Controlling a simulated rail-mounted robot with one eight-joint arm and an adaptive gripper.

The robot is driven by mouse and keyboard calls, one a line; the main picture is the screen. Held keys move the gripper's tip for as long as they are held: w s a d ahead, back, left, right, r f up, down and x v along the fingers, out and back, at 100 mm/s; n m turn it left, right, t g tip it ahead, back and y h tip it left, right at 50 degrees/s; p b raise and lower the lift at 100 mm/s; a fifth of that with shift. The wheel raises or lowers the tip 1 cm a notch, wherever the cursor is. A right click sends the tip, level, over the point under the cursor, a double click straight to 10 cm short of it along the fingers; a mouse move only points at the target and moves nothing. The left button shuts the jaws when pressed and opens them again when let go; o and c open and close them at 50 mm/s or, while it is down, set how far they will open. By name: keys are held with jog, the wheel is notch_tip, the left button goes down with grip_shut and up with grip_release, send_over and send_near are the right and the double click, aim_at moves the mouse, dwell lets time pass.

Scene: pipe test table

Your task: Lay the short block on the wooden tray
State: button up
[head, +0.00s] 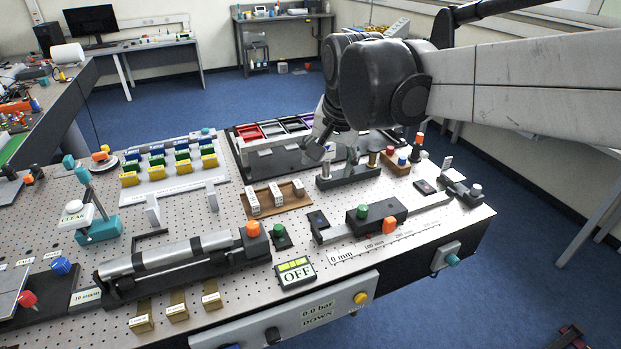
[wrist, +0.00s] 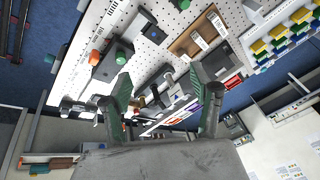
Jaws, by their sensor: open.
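The wooden tray (head: 266,211) sits on the perforated table and also shows in the wrist view (wrist: 183,45). Three pale labelled blocks stand or lie on it. The rightmost block (head: 298,187) looks the smallest and seems to be the short block; the labels are too small to read. The others are the left block (head: 253,202) and the middle block (head: 277,194). My gripper (head: 333,150) is above the dark stand to the right of the tray, apart from the blocks. In the wrist view my gripper (wrist: 163,82) has its fingers spread with nothing held between them.
The dark stand with metal posts (head: 348,178) is below my gripper. A black slide with green and orange knobs (head: 376,218) lies in front. A rack of coloured blocks (head: 172,172) is to the left.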

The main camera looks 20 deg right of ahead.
jog(key=s+f+n+t, duration=0.1)
jog(key=s+f+n, duration=0.2)
jog(key=s, duration=0.5)
jog(key=s+f+n+t, duration=0.1)
jog(key=s+f+n, duration=0.2)
jog(key=s, duration=0.5)
jog(key=shift+t, duration=0.4)
notch_tip(320, 180, down, 5)
jog(key=b, duration=0.5)
jog(key=shift+f, duration=0.1)
